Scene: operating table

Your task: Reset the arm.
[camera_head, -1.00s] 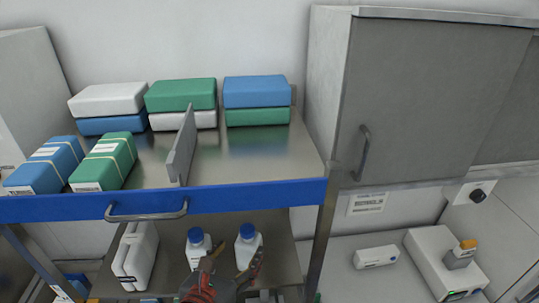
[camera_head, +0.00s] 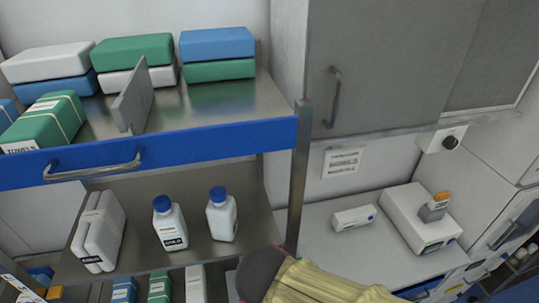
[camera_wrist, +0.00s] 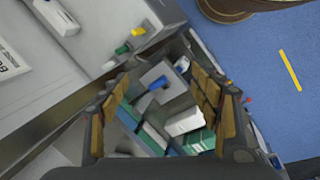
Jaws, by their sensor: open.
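My gripper (camera_wrist: 158,85) shows in the wrist view with its two tan-padded fingers spread apart and nothing between them. Below and beyond the fingers lie a white box (camera_wrist: 185,121) and green boxes on a low shelf, with a blue-capped item (camera_wrist: 157,84) nearer the middle. I cannot tell how far they are from the fingers. In the head view my arm (camera_head: 320,285) shows at the bottom edge, and the gripper itself is out of frame.
A steel shelf unit with a blue front rail (camera_head: 200,147) holds wrapped packs above and two blue-capped bottles (camera_head: 222,215) with a white container (camera_head: 99,231) below. A grey cabinet (camera_head: 400,70) hangs at right over a counter (camera_head: 300,225) with a white device (camera_head: 405,215).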

